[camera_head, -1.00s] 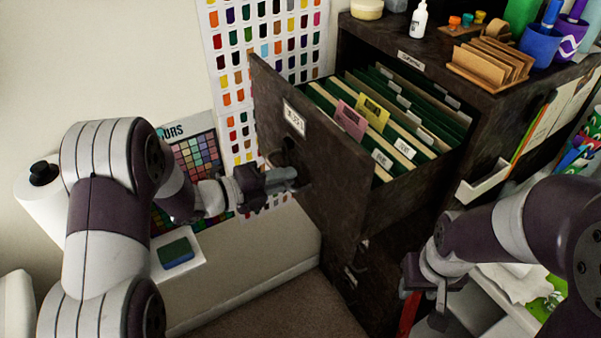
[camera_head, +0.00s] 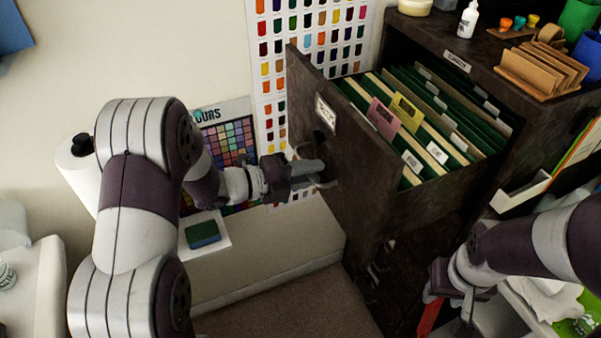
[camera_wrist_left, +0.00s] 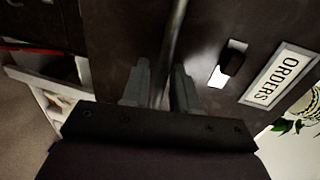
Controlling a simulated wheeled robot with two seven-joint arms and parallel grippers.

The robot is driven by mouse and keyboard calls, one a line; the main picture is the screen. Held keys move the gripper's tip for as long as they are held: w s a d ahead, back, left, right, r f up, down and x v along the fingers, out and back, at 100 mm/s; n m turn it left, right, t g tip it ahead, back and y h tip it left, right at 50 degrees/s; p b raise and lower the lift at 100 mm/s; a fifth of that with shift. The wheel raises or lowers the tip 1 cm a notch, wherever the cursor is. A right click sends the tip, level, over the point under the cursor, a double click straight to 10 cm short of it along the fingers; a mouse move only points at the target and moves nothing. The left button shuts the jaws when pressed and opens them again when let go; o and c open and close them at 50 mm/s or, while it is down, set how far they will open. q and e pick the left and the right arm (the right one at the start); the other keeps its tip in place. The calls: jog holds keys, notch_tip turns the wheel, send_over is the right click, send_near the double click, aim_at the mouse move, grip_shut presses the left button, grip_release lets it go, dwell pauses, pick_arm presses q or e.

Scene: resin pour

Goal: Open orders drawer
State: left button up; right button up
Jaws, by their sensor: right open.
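The orders drawer (camera_head: 345,165) is the dark top drawer of the cabinet and stands pulled well out, with green hanging files showing inside. Its front carries a label reading ORDERS (camera_wrist_left: 282,75). A metal bar handle (camera_wrist_left: 175,35) is on the front; it also shows in the head view (camera_head: 326,183). My left gripper (camera_head: 312,172) is at the handle. In the left wrist view its two fingers (camera_wrist_left: 160,88) are apart, one on each side of the bar, with a gap visible.
A pink tab (camera_head: 383,120) and a yellow tab (camera_head: 405,112) stand among the files. The cabinet top holds a white bottle (camera_head: 468,20) and a wooden rack (camera_head: 540,72). Lower drawers are below. A sponge (camera_head: 203,234) lies at left. Floor (camera_head: 290,310) in front is clear.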

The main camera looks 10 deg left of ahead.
pick_arm(q)
jog(key=b+v, duration=0.2)
jog(key=v, duration=1)
jog(key=shift+s+a, duration=0.2)
jog(key=shift+a, duration=0.05)
